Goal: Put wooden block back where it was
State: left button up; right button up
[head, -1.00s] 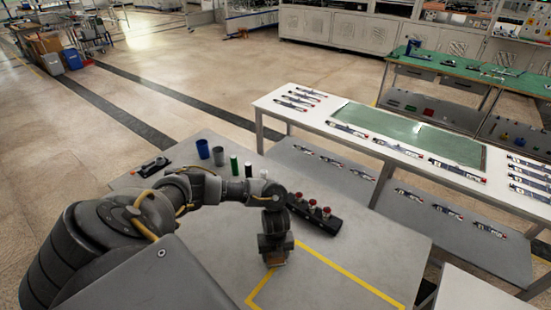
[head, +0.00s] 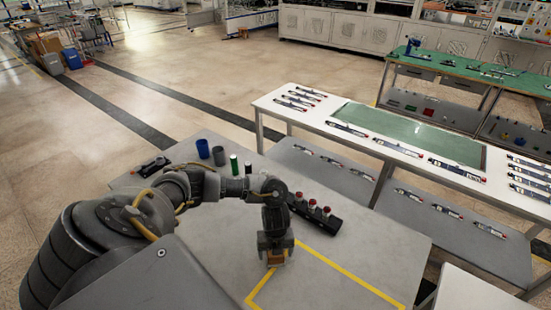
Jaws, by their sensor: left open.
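The wooden block (head: 276,259) is a small brown piece on the grey table, at the upper left corner of the yellow tape outline (head: 345,277). My left gripper (head: 275,256) points straight down over the block, with its fingers at or around it. The fingers hide part of the block, and I cannot see whether they touch it. The left gripper is open. My right gripper is not in view.
A black holder with red knobs (head: 316,213) stands just behind the gripper. A blue cup (head: 203,149), a grey cup (head: 219,156) and a green cylinder (head: 234,165) stand at the back left. The grey table (head: 385,245) is clear to the right.

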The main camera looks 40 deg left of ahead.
pick_arm(q)
notch_tip(320, 180, up, 11)
jog(key=shift+f+p, duration=0.2)
jog(key=shift+p, duration=0.65)
jog(key=shift+s, duration=0.1)
